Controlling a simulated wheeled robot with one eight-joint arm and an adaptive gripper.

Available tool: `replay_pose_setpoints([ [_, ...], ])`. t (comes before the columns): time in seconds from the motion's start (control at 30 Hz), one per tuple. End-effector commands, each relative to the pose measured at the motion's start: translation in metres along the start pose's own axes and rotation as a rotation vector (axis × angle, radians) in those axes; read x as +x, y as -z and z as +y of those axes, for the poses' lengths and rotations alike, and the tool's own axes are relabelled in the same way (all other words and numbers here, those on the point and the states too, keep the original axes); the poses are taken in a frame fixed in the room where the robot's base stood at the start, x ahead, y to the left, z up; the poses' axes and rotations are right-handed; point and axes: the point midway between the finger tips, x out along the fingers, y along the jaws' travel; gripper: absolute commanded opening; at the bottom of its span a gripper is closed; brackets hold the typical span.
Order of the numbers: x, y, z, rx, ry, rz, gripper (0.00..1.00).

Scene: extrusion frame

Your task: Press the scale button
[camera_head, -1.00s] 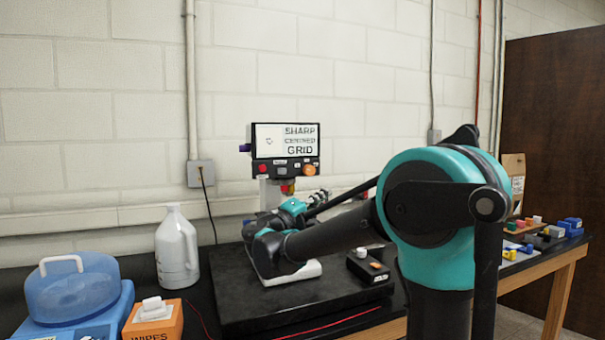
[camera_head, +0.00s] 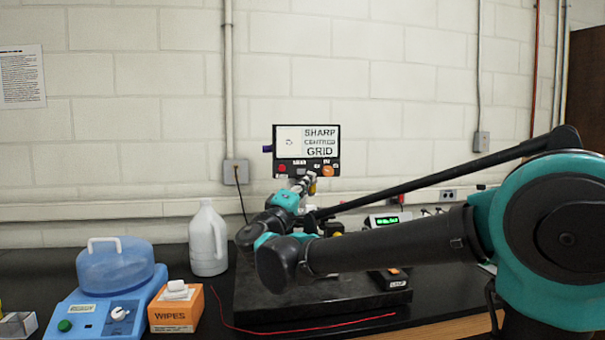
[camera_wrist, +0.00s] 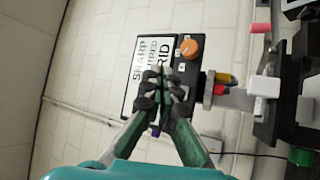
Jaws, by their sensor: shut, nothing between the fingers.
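A monitor (camera_head: 307,147) with a white screen reading "SHARP CENTRED GRID" stands near the wall. Its lower strip carries a red button (camera_head: 282,168), small labels and an orange knob (camera_head: 327,170). The labels are too small to read, so I cannot tell which control is the scale button. My gripper (camera_head: 306,182) is at the strip's lower edge. In the wrist view the monitor (camera_wrist: 140,60) appears turned on its side. My gripper (camera_wrist: 163,88) is shut and empty, covering part of the button strip, beside the orange knob (camera_wrist: 189,48). I cannot tell whether the fingertips touch it.
A dark slab (camera_head: 260,305) on the black bench lies under my arm. A white jug (camera_head: 208,240), an orange wipes box (camera_head: 175,308) and a blue-lidded device (camera_head: 115,268) stand at left. A device with a green display (camera_head: 386,220) is behind my arm.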

Motion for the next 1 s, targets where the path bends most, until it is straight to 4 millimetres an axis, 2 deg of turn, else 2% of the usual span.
replay_pose_setpoints([
  [0.17, 0.007, 0.004, -0.005, -0.001, 0.0, -0.002, 0.0],
  [0.7, 0.053, 0.037, -0.038, -0.001, -0.001, -0.002, 0.0],
  [1.0, 0.061, 0.044, -0.045, -0.001, 0.0, 0.0, 0.0],
])
